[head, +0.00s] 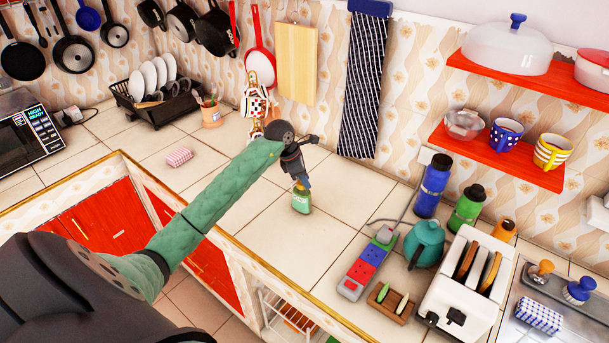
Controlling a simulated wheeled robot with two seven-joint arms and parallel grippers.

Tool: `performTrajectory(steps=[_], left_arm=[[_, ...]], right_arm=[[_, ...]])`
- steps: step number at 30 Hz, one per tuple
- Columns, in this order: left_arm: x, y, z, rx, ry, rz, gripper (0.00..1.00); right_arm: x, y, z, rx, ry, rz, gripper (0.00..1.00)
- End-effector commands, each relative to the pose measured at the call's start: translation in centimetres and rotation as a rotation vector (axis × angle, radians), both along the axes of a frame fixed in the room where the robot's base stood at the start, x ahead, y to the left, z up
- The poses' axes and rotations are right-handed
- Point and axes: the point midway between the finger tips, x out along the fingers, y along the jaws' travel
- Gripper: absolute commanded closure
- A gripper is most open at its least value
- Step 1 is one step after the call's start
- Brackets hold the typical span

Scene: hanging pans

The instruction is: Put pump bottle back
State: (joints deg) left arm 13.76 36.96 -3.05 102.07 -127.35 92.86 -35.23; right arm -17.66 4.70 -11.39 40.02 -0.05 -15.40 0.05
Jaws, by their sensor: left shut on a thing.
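A small green pump bottle (301,201) stands upright, or nearly so, over the tiled counter in the middle of the head view. My left gripper (301,182) reaches down from above and is shut on the top of the bottle, which its fingers hide. I cannot tell whether the bottle's base touches the counter. My left arm comes in from the lower left across the cabinets. My right gripper is not in view.
A pink-striped sponge (179,157) lies left on the counter (255,225). A dish rack (155,100) stands behind. A power strip (368,265), teal teapot (424,243), blue bottle (433,187) and white toaster (468,285) crowd the right. Tiles around the pump bottle are clear.

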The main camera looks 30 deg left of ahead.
Motion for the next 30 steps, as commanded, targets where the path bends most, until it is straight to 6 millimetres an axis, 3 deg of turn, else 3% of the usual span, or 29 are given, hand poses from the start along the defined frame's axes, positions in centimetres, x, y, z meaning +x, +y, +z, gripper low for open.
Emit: performTrajectory(steps=[17, 18, 20, 30], left_arm=[[0.0, 0.1, -0.3, 0.001, -0.002, 0.0, 1.0], [0.0, 0.0, -0.3, 0.001, -0.001, 0.0, 0.64], [0.0, 0.0, -0.3, 0.001, -0.001, 0.0, 0.52], [0.0, 0.0, -0.2, 0.001, -0.001, 0.0, 0.5]], right_arm=[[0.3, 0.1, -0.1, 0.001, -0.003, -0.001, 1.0], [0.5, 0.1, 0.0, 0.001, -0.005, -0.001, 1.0], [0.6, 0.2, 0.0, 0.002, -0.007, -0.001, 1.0], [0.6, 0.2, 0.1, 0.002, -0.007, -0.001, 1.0]])
